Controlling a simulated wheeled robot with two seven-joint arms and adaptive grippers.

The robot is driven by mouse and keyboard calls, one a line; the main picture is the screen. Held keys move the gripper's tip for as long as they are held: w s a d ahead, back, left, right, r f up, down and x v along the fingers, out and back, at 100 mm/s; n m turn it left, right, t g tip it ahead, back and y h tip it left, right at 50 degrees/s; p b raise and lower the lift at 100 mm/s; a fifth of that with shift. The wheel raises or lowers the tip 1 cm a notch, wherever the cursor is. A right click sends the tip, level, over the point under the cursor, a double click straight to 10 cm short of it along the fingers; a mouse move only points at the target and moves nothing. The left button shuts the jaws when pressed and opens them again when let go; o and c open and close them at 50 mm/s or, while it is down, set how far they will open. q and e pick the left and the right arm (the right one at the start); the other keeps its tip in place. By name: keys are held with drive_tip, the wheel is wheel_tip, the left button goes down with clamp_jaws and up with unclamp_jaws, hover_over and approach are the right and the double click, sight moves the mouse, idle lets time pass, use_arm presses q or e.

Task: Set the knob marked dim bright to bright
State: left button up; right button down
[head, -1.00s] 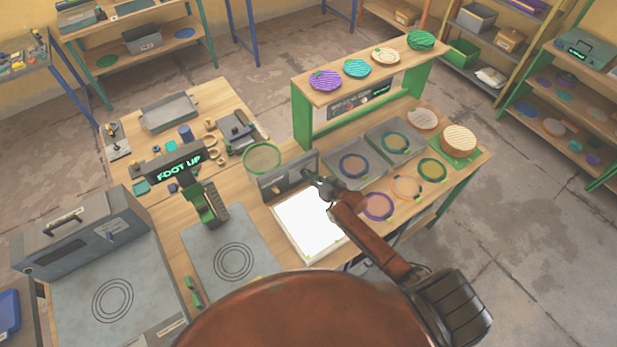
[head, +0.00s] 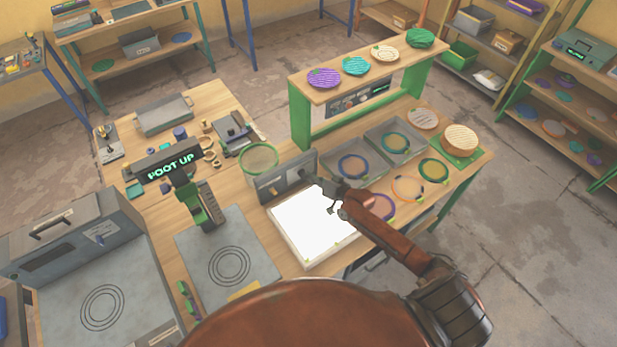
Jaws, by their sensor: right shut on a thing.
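The light box (head: 300,238) has a glowing white top and stands on the middle bench. A grey upright panel (head: 284,182) stands along its back edge. My right gripper (head: 326,190) reaches in from the lower right to the right end of this panel, low over the back right part of the light box. It is shut on the knob there, which the fingers hide. The dim and bright marks and the knob's pointer are too small or covered to read. My left gripper is not in view.
Trays with rings (head: 352,166) lie right of the panel, under a green-ended shelf (head: 300,115). Loose rings (head: 408,188) lie close to my right arm.

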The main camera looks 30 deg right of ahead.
drive_tip(key=shift+d+r, duration=0.1)
drive_tip(key=c, duration=2)
unclamp_jaws()
drive_tip(key=v, duration=1.2)
